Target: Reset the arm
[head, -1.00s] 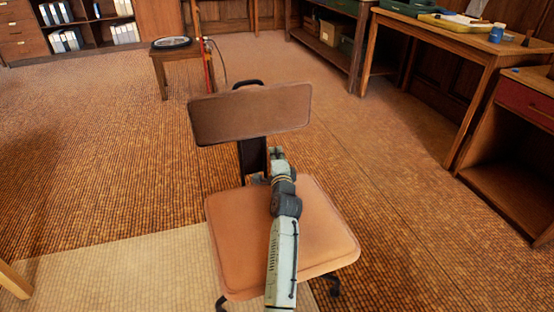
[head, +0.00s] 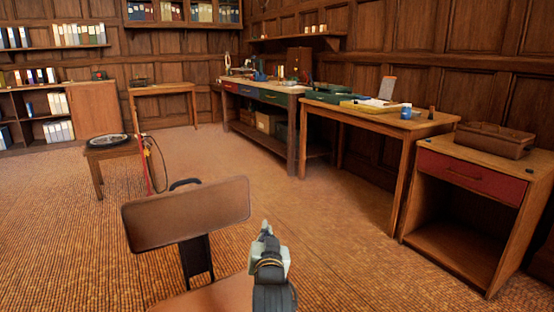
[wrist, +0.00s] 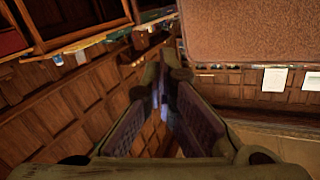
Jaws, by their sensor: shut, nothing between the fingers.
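My gripper (head: 265,228) is in the lower middle of the head view, at the end of my raised arm. It is empty, and its fingers are together. The wrist view shows the two fingers (wrist: 166,75) meeting at their tips. The gripper is just right of the brown chair's backrest (head: 188,214), with no visible contact. The backrest also fills the upper right of the wrist view (wrist: 245,30). The chair seat (head: 205,296) is partly cut off by the bottom edge.
A wooden desk (head: 385,115) with a yellow tray and a blue pot stands on the right. A cabinet with a red drawer (head: 458,170) is nearer. The floor between is open.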

